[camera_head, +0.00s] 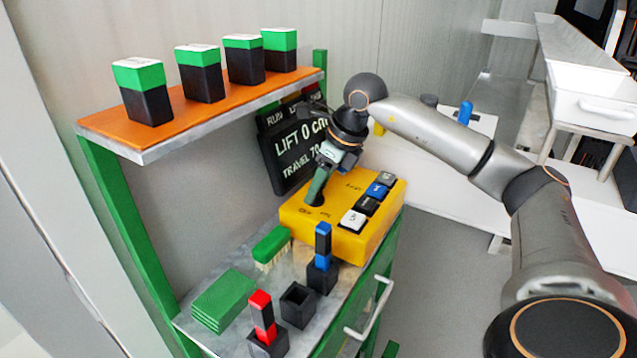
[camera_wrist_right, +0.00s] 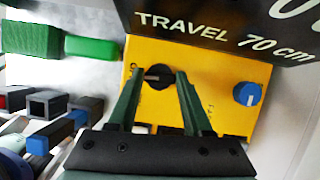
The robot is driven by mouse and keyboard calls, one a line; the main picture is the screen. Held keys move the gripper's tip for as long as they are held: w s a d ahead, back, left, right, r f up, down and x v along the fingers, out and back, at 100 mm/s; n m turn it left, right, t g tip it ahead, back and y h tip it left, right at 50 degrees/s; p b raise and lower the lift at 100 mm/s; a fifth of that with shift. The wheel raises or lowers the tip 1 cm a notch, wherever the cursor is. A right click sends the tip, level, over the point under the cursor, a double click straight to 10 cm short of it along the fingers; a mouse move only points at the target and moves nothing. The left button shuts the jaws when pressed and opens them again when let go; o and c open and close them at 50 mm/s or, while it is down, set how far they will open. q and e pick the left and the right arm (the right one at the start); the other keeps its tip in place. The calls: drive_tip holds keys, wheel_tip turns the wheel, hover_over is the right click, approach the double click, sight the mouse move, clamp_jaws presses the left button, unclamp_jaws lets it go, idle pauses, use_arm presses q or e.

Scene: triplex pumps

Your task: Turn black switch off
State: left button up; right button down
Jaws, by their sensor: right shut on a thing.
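The black switch (camera_wrist_right: 158,77) is a round black knob with a light pointer mark on the yellow control box (camera_wrist_right: 205,65). In the wrist view it sits between the fingertips of my right gripper (camera_wrist_right: 158,80), which is shut on it. In the head view the yellow box (camera_head: 335,228) stands on the bench, and my right gripper (camera_head: 316,192) reaches down to its left part, hiding most of the knob. The knob's exact pointer angle is hard to read. My left gripper is not in view.
A blue knob (camera_wrist_right: 247,94) is on the same box. A dark display (camera_head: 295,150) stands behind it. In front are a green brush (camera_head: 271,244), green pads (camera_head: 222,300), and blue (camera_head: 322,245) and red (camera_head: 262,312) blocks in holders. An orange shelf (camera_head: 185,108) overhangs at left.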

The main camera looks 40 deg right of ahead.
drive_tip(key=shift+m, duration=0.6)
drive_tip(key=c, duration=0.6)
unclamp_jaws()
drive_tip(key=shift+r, duration=0.1)
